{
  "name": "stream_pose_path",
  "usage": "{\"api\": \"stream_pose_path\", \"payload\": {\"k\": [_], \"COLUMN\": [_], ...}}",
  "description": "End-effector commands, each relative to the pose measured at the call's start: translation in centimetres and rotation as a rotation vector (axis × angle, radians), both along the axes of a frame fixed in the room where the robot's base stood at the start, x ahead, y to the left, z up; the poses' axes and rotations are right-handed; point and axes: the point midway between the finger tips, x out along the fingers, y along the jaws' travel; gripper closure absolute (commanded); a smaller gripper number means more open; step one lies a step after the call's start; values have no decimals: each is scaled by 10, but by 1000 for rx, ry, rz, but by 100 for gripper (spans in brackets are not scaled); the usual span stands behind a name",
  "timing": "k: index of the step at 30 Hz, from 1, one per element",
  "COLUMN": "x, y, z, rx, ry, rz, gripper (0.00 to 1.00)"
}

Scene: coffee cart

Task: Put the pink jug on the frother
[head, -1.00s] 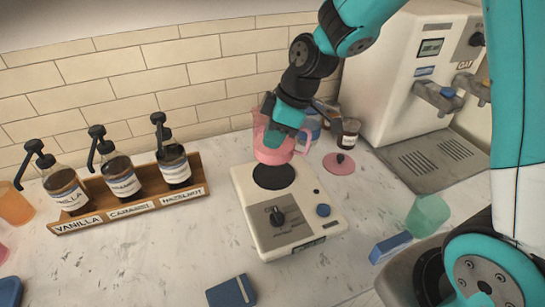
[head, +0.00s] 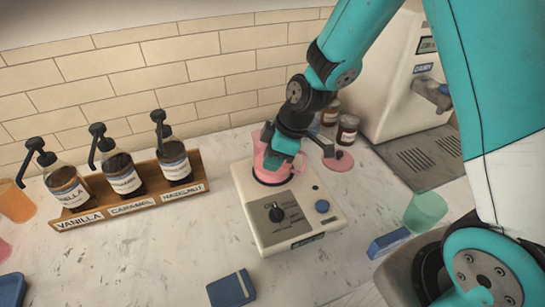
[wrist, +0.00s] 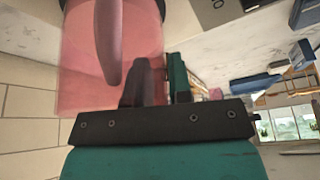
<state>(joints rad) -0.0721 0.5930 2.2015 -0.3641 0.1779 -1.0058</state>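The pink jug (head: 262,160) is upright over the dark round plate of the white frother (head: 262,232). Its base looks to be on the plate, though a tiny gap cannot be ruled out. My gripper (head: 283,152) is at the jug's upper right side and hides part of it. In the wrist view, the translucent jug (wrist: 80,70) fills the upper left. My gripper (wrist: 160,82) has one finger showing through the pink wall and the other outside it, close on both sides.
A rack (head: 130,204) with several syrup bottles stands to the left. A pink disc (head: 340,161) and jars (head: 347,130) are behind on the right. A green cup (head: 424,211), blue block (head: 389,243) and dispenser (head: 400,90) are to the right. The counter in front is mostly clear.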

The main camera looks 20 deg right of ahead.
Motion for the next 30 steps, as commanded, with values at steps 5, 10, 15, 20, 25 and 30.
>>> {"api": "stream_pose_path", "payload": {"k": [5, 10, 15, 20, 25, 30], "x": [0, 0, 0, -4, -9, -12], "y": [0, 0, -4, -16, -30, -39], "z": [0, 1, 13, 42, 78, 103], "rx": [-1, -1, 0, 1, 1, 0], "ry": [1, 1, -3, -6, -6, -4], "rz": [0, 0, -2, -3, -2, -2], "gripper": [61, 61, 61, 61, 61, 61]}}
